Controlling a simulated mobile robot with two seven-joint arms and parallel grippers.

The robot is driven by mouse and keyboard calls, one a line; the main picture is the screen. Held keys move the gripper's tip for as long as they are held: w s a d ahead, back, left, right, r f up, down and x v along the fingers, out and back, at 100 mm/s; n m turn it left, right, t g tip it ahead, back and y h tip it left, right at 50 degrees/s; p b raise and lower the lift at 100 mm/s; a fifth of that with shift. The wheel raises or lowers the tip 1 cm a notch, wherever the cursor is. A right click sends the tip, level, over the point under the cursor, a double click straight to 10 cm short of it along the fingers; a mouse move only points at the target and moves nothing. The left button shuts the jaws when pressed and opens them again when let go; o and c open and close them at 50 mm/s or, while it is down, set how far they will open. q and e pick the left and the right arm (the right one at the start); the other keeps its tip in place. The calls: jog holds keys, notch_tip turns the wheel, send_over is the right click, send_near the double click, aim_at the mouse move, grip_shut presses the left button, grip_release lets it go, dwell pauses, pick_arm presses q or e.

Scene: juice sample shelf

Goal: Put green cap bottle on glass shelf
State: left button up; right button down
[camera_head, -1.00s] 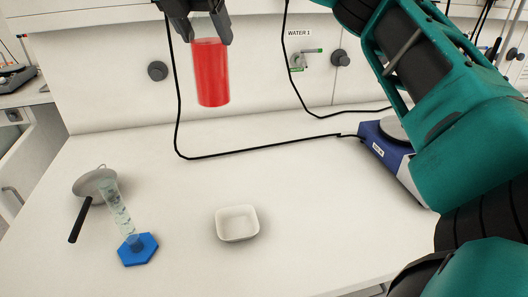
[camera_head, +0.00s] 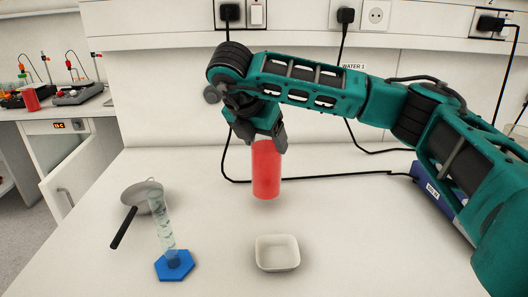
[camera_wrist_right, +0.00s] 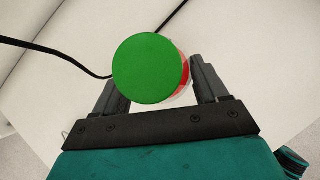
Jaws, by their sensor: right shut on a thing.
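The green cap bottle (camera_head: 266,170) shows in the head view as an upright red cylinder over the white bench. Its round green cap (camera_wrist_right: 150,68) fills the middle of the right wrist view, with some of the red body behind it. My right gripper (camera_head: 266,137) is shut on the bottle near its top, one finger on each side, and hides the cap in the head view. The bottle appears to hang a little above the bench. My left gripper is not in view. No glass shelf shows in these frames.
A white dish (camera_head: 277,253) stands in front of the bottle. A measuring cylinder on a blue base (camera_head: 174,265) and a grey pan (camera_head: 141,195) stand left. A blue device (camera_head: 440,195) sits behind my right arm. Another red container (camera_head: 31,99) stands on the far-left bench.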

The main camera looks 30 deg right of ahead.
aim_at(264, 151)
notch_tip(264, 151, down, 3)
grip_release()
dwell(0.3)
